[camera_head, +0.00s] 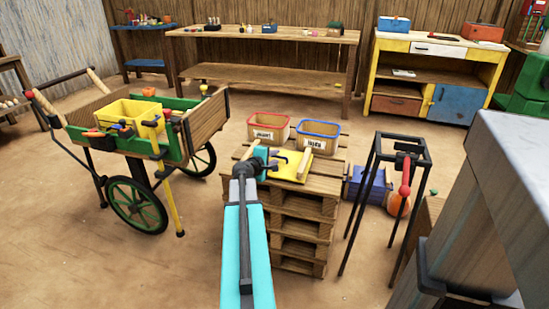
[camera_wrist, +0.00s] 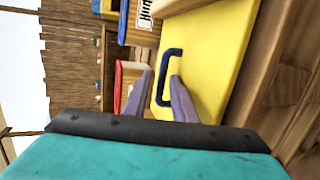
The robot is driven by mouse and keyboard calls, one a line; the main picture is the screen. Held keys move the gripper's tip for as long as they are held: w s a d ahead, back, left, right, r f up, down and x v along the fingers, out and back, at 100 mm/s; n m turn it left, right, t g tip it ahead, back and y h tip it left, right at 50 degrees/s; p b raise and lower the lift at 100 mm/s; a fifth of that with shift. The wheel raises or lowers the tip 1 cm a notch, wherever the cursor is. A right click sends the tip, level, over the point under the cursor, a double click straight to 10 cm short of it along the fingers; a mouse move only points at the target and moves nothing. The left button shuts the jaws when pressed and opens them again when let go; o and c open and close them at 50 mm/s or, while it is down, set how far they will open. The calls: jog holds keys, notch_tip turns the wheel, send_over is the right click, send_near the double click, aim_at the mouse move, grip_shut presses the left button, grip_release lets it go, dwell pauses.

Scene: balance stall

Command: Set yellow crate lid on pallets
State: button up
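The yellow lid (camera_head: 291,168) lies on top of the stack of wooden pallets (camera_head: 301,224), in front of two bins. It also fills much of the wrist view (camera_wrist: 213,60), with a dark U-shaped handle (camera_wrist: 161,76) on it. My gripper (camera_head: 275,160) is at the lid's left part. In the wrist view its two fingers (camera_wrist: 162,77) are apart, with the handle's bar seen between them; I see no firm contact with the handle. The yellow crate (camera_head: 118,108) stands in the green cart, with several small things in or at it.
A red-rimmed bin (camera_head: 267,130) and a blue-rimmed bin (camera_head: 316,136) stand at the pallets' back. The green cart (camera_head: 140,146) is at left. A black metal stand (camera_head: 366,180) is close at right, beside a blue box (camera_head: 366,182).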

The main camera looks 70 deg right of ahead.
jog(key=shift+a+f, duration=0.1)
dwell(0.3)
jog(key=p+v, duration=0.1)
jog(key=v, duration=1.1)
jog(key=shift+p, duration=0.35)
dwell(0.5)
